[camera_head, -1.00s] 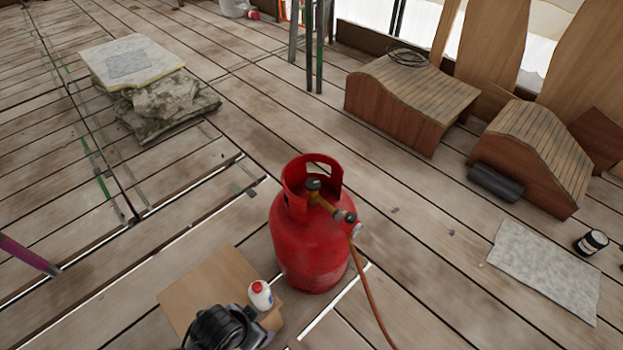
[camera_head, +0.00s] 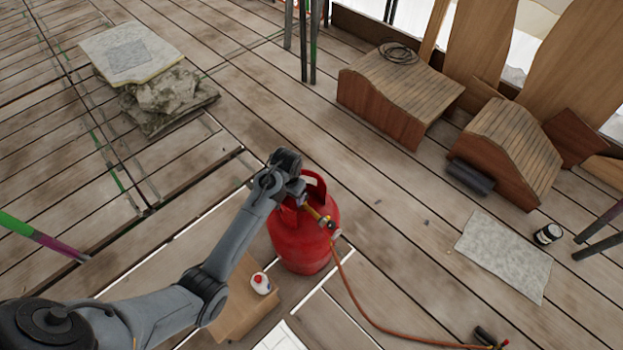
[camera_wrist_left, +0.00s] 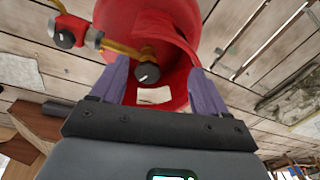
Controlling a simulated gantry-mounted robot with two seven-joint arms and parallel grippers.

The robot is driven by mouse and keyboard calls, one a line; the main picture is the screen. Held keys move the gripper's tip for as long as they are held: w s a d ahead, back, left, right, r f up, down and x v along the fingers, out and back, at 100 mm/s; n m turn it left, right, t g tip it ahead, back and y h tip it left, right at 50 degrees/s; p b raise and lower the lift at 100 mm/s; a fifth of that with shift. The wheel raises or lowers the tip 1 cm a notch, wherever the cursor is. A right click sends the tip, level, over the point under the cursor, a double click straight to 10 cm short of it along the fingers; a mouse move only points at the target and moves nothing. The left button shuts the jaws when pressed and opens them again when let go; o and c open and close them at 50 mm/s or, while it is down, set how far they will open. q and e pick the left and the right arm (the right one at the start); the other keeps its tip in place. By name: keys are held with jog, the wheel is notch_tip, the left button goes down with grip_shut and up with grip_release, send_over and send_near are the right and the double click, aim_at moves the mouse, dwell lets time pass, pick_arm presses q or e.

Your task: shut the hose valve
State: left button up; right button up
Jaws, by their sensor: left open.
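A red gas cylinder (camera_head: 303,238) stands upright on the plank deck in the head view. A brass fitting (camera_head: 316,213) at its top joins an orange-brown hose (camera_head: 358,305). My left gripper (camera_head: 299,191) is at the cylinder's collar and partly hides the valve there. In the left wrist view, my open left gripper (camera_wrist_left: 157,72) points at the cylinder top (camera_wrist_left: 125,20). A round dark valve knob (camera_wrist_left: 147,73) appears between its fingers; contact cannot be told. The brass fitting runs to a red-bodied regulator (camera_wrist_left: 66,32) at upper left. My right gripper is out of view.
A white bottle with a red cap (camera_head: 261,283) stands on a brown board (camera_head: 240,312) beside the cylinder. A torch-like tool (camera_head: 487,337) lies at lower right. Wooden curved forms (camera_head: 400,95) stand at the back right. Deck right of the cylinder is mostly clear.

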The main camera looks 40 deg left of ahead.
pick_arm(q)
jog(key=w+r+h+p, duration=0.1)
jog(key=w+r, duration=0.2)
jog(key=w, duration=0.3)
jog(key=shift+g, duration=0.4)
notch_tip(320, 180, down, 10)
jog(key=b, duration=0.4)
jog(key=shift+w+f+b, duration=0.1)
jog(key=shift+b, duration=0.25)
jog(key=c, duration=1)
jog(key=shift+c, duration=0.2)
